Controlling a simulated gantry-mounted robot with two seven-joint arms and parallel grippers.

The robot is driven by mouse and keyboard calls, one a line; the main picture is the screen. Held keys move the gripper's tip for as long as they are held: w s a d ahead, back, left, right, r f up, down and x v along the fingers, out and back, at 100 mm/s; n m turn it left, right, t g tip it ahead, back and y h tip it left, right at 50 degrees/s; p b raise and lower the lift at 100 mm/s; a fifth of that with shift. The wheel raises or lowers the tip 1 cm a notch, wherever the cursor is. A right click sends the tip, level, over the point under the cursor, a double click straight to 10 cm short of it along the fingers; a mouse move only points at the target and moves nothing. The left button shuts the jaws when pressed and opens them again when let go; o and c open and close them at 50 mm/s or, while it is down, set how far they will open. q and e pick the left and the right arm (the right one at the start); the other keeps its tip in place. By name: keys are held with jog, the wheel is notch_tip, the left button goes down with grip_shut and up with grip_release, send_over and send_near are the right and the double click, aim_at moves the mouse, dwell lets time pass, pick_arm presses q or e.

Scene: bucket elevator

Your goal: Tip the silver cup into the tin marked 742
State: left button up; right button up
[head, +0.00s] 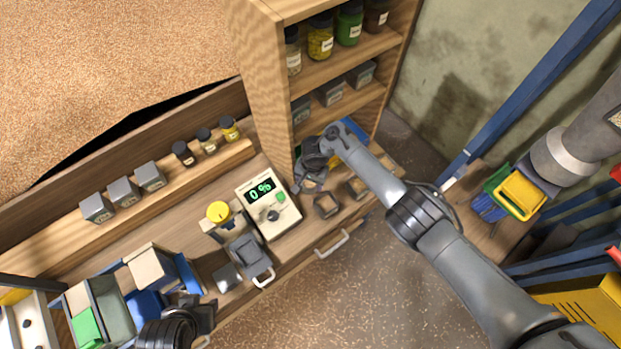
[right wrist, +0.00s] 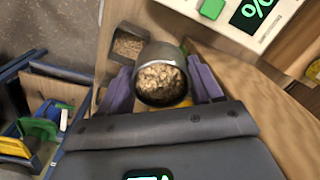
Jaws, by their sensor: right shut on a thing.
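The silver cup (right wrist: 160,75) is between the two fingers of my right gripper (right wrist: 162,90) in the right wrist view. Its mouth faces the camera and shows pale brown, grainy flakes inside. In the head view my right gripper (head: 312,172) is at the bench by the shelf's foot, and I cannot make out the cup there. Grey tins with small labels stand on the ledge (head: 123,191) and on the shelf (head: 330,92). I cannot read which is 742. My left gripper (head: 195,316) is at the lower left, dark and partly hidden; its jaw opening is unclear.
A panel reading 0% (head: 262,200) stands left of my right gripper. Small open boxes (head: 326,206) sit just below it, one with grain (right wrist: 127,45). Jars (head: 320,38) fill the upper shelf. The wooden shelf side (head: 262,75) rises close by.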

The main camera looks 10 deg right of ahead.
jog(key=shift+d+r+y, duration=0.15)
jog(key=shift+y, duration=0.25)
jog(key=shift+s+d+f+t+y+b, duration=0.2)
jog(key=shift+d+f+y+b, duration=0.15)
jog(key=shift+f, duration=0.25)
jog(key=shift+s+d+f+t+y+b, duration=0.1)
jog(key=shift+d+f+t+y+b, duration=0.15)
jog(key=shift+f, duration=0.35)
jog(key=shift+s+d+f+b, duration=0.15)
jog(key=shift+d+f+b, duration=0.3)
jog(key=shift+f, duration=0.25)
jog(key=shift+r, duration=0.15)
jog(key=shift+s+d+p, duration=0.15)
jog(key=shift+p, duration=0.4)
